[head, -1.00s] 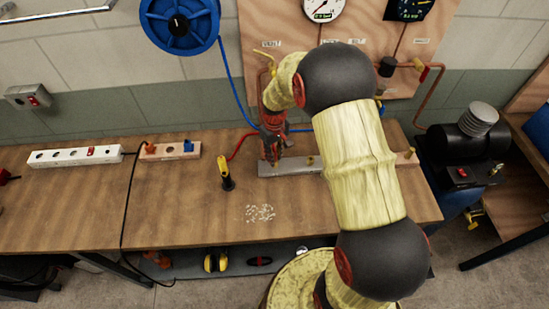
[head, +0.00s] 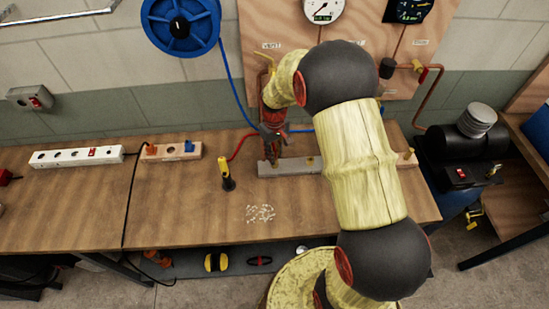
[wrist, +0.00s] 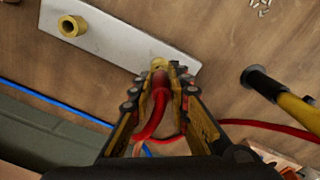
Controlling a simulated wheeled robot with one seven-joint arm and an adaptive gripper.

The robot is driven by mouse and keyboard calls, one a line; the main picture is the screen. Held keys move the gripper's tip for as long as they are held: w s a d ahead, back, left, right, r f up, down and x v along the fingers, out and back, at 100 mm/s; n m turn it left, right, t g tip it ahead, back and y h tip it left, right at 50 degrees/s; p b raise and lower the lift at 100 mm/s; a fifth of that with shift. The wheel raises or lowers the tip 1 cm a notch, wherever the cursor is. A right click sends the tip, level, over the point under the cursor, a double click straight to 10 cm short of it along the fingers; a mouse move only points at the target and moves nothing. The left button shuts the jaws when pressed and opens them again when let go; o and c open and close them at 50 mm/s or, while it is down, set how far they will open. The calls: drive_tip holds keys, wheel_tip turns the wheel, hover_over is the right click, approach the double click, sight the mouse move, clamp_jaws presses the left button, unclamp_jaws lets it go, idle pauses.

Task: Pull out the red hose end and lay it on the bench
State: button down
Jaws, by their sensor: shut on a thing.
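My gripper (head: 271,152) points down at the left end of the pale metal bar (head: 290,168) on the bench (head: 170,215). In the wrist view my gripper (wrist: 160,78) is shut on the red hose end (wrist: 158,90), which lies between its fingers. The red hose curves back between the fingers and runs off to the right across the bench. A brass fitting (wrist: 72,26) stands on the bar to the left. The fingertips are by the bar's end; whether the hose end is still seated there is hidden.
A yellow and black tool (head: 227,175) stands left of my gripper. A blue hose runs from the blue reel (head: 181,26) down behind my arm. Small pale bits (head: 260,213) lie near the front. A white power strip (head: 76,157) lies left; the bench's left front is clear.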

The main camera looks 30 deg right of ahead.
drive_tip(key=shift+r+p, duration=0.35)
drive_tip(key=shift+r, duration=0.25)
drive_tip(key=shift+r+p, duration=0.9)
drive_tip(key=shift+r, duration=0.55)
